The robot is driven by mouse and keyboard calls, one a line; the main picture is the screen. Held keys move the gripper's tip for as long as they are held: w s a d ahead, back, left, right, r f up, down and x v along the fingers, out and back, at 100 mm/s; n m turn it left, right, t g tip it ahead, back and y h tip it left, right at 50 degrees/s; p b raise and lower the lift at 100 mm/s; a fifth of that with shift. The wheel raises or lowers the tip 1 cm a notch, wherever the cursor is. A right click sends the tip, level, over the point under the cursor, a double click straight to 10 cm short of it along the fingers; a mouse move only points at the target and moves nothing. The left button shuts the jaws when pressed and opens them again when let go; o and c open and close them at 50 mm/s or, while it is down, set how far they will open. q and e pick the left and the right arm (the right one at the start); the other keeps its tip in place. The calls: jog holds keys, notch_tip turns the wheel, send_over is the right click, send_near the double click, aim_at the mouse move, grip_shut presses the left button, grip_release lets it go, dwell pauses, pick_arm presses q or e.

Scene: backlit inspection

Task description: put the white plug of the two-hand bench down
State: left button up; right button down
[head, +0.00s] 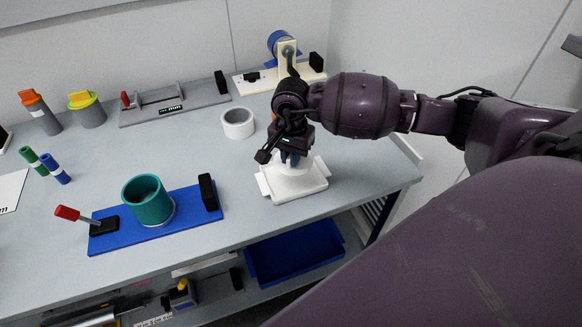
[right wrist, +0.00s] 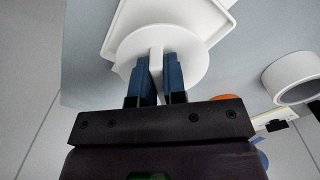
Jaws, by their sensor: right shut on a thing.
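The white plug (head: 291,181) is right of the middle in the head view, at the table's right end. In the right wrist view the plug (right wrist: 194,50) is a round white disc with an upright fin. My right gripper (head: 289,160) is shut on this fin; its blue fingers (right wrist: 158,80) stand on both sides of it. Under the plug is a white square tray (head: 312,193), which also shows in the right wrist view (right wrist: 112,38). The plug is over the tray, but I cannot tell whether they touch. My left gripper is not in view.
A white ring (head: 238,124) stands left of my right gripper. A blue board (head: 145,233) with a teal cup (head: 148,203) lies front left. A grey fixture (head: 195,98) and a cream fixture (head: 252,85) stand at the back. The grey tabletop (head: 225,160) between is clear.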

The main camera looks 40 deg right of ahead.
jog(key=shift+f, duration=2.1)
jog(key=shift+f, duration=0.15)
jog(key=c, duration=1.2)
grip_release()
notch_tip(320, 180, up, 12)
jog(key=shift+r, duration=0.15)
